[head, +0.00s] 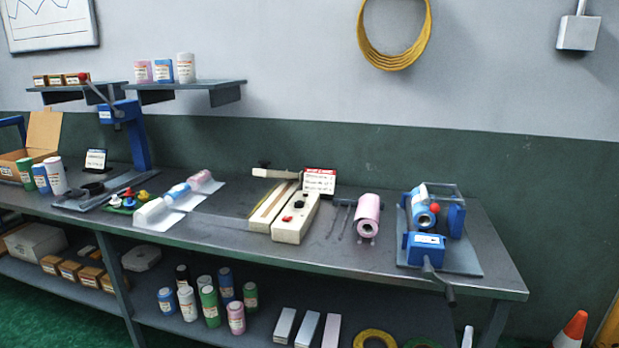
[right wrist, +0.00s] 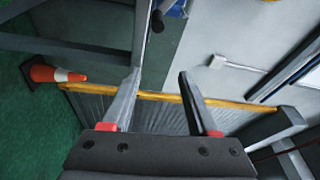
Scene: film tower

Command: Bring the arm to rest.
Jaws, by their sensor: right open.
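My right gripper (right wrist: 158,85) shows in the right wrist view, with its two grey fingers spread apart and nothing between them. It is clear of the bench top. In the head view I make out neither gripper. My left gripper is in no view. The workbench (head: 390,262) stands across the head view. At its right end is a blue crank device (head: 425,247) holding a blue roll. A pink roll (head: 368,215) sits on a stand to its left.
An orange cone (head: 572,330) stands on the floor by the bench's right end; it also shows in the right wrist view (right wrist: 48,73). A yellow-edged grey panel (right wrist: 100,108) lies beyond my fingers. A shelf (head: 190,87) and blue press (head: 133,130) rise at the left.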

